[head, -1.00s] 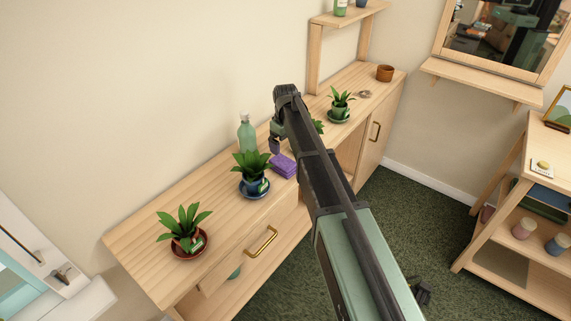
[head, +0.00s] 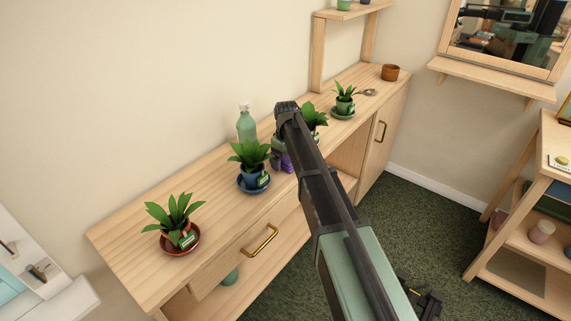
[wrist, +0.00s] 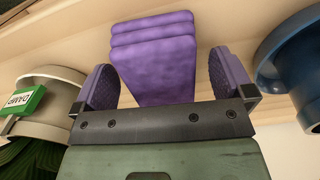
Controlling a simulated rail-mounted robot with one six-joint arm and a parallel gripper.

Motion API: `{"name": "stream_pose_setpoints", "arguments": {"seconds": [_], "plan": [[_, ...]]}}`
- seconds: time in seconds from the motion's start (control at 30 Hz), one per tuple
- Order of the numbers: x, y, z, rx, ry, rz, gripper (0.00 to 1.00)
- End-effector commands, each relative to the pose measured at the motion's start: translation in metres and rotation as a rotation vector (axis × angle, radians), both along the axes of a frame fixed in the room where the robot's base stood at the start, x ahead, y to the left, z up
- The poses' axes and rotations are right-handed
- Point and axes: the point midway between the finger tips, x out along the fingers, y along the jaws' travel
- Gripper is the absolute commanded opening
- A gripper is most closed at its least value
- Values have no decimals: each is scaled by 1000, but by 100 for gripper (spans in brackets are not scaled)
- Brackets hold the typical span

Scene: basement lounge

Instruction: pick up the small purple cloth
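The small purple cloth (wrist: 153,50) is folded in layers and lies on the wooden cabinet top. In the wrist view it sits between the two fingers of my gripper (wrist: 161,62). The fingers are open, one on each side, with a clear gap on the right and a narrower one on the left. In the head view my gripper (head: 279,150) is low over the cabinet and hides most of the cloth; a purple patch (head: 287,162) shows there.
A plant in a blue pot (head: 251,176) stands close left of my gripper, with a green bottle (head: 246,124) behind. Another plant (head: 314,118) is close on the right. A plant in a red-brown saucer (head: 178,225) stands farther left. The cabinet top (head: 215,210) between the left plants is clear.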

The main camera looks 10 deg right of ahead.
Motion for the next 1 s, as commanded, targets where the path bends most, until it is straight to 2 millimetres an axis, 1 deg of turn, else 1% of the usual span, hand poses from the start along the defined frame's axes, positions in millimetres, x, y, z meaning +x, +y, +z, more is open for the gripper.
{"name": "stream_pose_setpoints", "arguments": {"seconds": [0.03,0.33,0.57,0.67,0.77,0.87,0.97,1.0], "plan": [[0,0,1,0,0,0,92],[0,0,1,0,0,0,47],[0,0,1,0,0,0,46],[0,0,5,0,0,0,46],[0,0,14,0,0,0,46],[0,0,29,0,0,0,46],[0,0,53,0,0,0,46],[0,0,65,0,0,0,46]]}}
